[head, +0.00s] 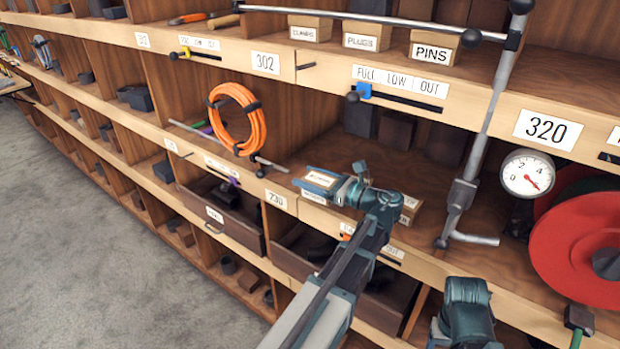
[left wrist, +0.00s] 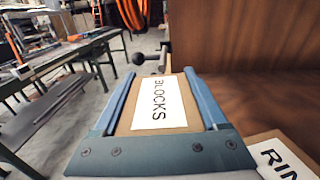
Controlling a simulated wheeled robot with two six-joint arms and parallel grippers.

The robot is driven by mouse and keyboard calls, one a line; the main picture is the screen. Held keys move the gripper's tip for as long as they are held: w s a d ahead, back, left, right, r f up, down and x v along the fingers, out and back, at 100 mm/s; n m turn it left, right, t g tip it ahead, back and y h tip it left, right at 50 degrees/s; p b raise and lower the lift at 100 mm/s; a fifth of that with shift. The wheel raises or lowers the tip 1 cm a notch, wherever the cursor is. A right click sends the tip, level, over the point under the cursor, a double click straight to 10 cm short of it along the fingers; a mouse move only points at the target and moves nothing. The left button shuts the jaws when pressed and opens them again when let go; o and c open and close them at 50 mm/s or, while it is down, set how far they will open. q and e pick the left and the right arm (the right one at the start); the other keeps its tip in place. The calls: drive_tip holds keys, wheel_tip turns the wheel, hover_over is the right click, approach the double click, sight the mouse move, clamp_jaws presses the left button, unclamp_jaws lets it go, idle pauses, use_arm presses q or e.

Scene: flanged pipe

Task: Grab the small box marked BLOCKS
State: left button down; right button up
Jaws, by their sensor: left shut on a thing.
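The small brown box marked BLOCKS (left wrist: 158,102) lies between the two blue-grey fingers of my left gripper (left wrist: 160,90) in the left wrist view. Its white label faces the camera, and the fingers are shut on its sides. In the head view my left gripper (head: 320,180) is at the front of the middle shelf, with only part of the box showing between the fingers. I cannot tell whether the box touches the shelf.
Another box, its label starting RIN (left wrist: 285,163), sits beside the gripper. Boxes marked PLUGS (head: 367,36) and PINS (head: 435,47) stand on the shelf above. A metal rod (head: 480,130) crosses the shelf front at right. An orange hose coil (head: 258,125) hangs at left.

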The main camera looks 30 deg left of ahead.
use_arm(q)
drive_tip(key=s+d+r+p, duration=0.1)
drive_tip(key=s+d, duration=0.7)
drive_tip(key=s, duration=0.5)
drive_tip(key=shift+s+d+r, duration=0.15)
drive_tip(key=shift+s+d, duration=0.05)
drive_tip(key=shift+d, duration=0.1)
